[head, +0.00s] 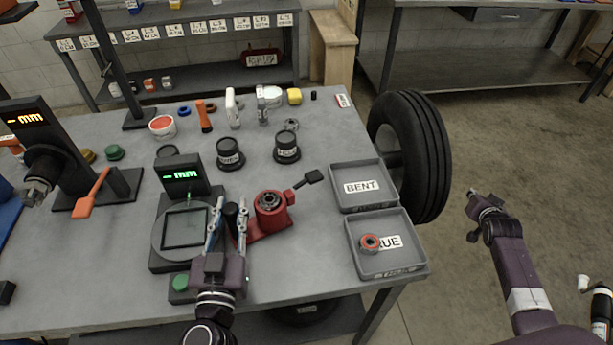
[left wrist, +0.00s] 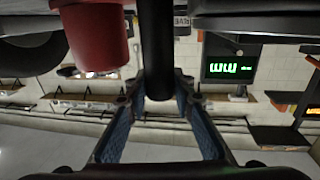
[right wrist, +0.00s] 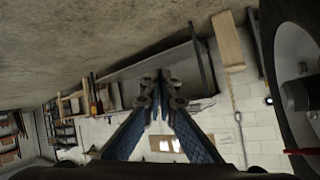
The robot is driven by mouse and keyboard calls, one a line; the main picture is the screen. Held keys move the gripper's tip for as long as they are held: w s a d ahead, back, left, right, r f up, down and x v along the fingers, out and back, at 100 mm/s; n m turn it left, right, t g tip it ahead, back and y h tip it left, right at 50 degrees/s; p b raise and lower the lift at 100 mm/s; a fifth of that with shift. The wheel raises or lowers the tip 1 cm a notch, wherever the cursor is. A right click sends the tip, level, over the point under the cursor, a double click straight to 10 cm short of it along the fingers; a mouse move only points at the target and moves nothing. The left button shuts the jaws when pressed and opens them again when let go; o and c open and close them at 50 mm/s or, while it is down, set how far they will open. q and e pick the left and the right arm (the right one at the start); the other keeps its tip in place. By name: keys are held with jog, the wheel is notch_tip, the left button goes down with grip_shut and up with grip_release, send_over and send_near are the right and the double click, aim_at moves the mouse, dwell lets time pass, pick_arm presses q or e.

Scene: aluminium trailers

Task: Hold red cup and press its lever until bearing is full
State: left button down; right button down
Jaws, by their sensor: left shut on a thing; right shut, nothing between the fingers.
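The red cup (head: 268,222) stands on the table right of the gauge, with a ring-shaped bearing (head: 268,200) in its top. Its lever (head: 312,177) with a black pad sticks out to the right. My left gripper (head: 229,218) is shut on the black upright handle at the cup's left; the handle (left wrist: 155,45) and the cup (left wrist: 95,40) also show in the left wrist view. How full the bearing is cannot be told. My right gripper (head: 485,202) is shut and empty, over the floor right of the table, well away from the lever.
A gauge with a green display (head: 182,175) stands left of the cup. BENT (head: 340,205) and TRUE (head: 365,275) trays lie at the table's right edge; a red-ringed bearing (head: 370,242) is in the TRUE one. A tyre (head: 425,150) stands beside the table. Black weights (head: 287,147) stand behind the cup.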

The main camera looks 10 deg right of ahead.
jog(key=w+a+r+t+y, duration=0.1)
jog(key=w+a+r, duration=0.25)
jog(key=r, duration=0.65)
jog(key=w+a+r+m+t+y, duration=0.1)
jog(key=w+a+r+t, duration=0.15)
jog(key=w+r, duration=0.45)
jog(key=w+a+r+t+y, duration=0.1)
jog(key=w+a+r, duration=0.2)
jog(key=r, duration=0.9)
jog(key=a+r+n+g+y, duration=0.2)
jog(key=a+r+n+y, duration=0.15)
jog(key=a, duration=1.05)
jog(key=a+r+n+g+y, duration=0.2)
jog(key=a+n+y, duration=0.15)
jog(key=a, duration=1.15)
jog(key=s+a+f+n+g+y, duration=0.1)
jog(key=s+a+n+g, duration=0.5)
jog(key=s+a, duration=1)
jog(key=shift+s+a+f+n+g, duration=0.35)
jog(key=shift+s+n, duration=0.15)
jog(key=shift+n, duration=0.4)
